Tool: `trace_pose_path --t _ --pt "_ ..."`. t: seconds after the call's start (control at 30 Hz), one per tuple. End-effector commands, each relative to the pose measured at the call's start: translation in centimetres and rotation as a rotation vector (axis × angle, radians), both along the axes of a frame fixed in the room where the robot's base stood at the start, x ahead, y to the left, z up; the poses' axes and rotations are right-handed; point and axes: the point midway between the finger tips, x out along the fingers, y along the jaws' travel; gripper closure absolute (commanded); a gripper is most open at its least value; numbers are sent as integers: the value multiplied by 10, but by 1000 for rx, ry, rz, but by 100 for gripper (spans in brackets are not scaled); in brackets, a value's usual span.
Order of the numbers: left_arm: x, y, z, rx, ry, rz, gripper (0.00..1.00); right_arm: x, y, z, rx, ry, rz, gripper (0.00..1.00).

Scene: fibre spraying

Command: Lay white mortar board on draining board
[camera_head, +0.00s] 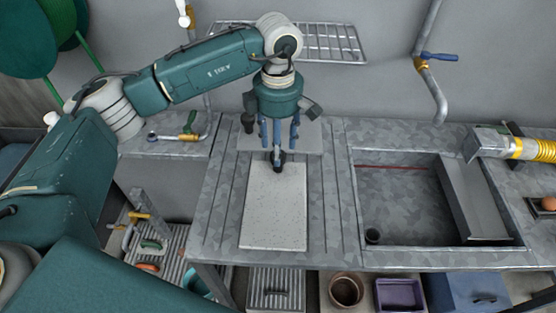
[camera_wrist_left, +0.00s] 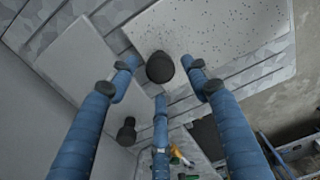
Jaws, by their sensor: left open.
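A white speckled mortar board (camera_head: 274,210) lies flat on the ribbed grey draining board (camera_head: 222,215), left of the sink. In the left wrist view the speckled board (camera_wrist_left: 225,30) fills the upper right. A dark round knob (camera_wrist_left: 160,68) shows at its near edge. My left gripper (camera_head: 278,150) hangs pointing down over the board's back end. Its blue fingers (camera_wrist_left: 160,78) are spread apart around the knob, and I cannot tell whether they touch it. My right gripper is not in view.
A plainer pale board (camera_head: 302,140) lies behind the speckled one, with a second dark knob (camera_wrist_left: 126,132) near it. A wire rack (camera_head: 325,42) hangs on the wall behind.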

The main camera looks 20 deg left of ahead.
Motion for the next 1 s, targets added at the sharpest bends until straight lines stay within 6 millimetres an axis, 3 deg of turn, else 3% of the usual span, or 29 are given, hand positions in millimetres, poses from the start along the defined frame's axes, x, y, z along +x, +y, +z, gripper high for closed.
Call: trace_pose_path --t 0.1,0.3,0.87,1.0 --pt "1 0 23 -2 -6 1 52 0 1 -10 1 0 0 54" --pt "0 -1 51 -1 -1 0 52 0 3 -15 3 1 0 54" --pt "0 0 58 0 1 0 52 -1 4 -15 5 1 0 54" --pt "0 0 70 0 0 0 52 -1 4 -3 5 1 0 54"
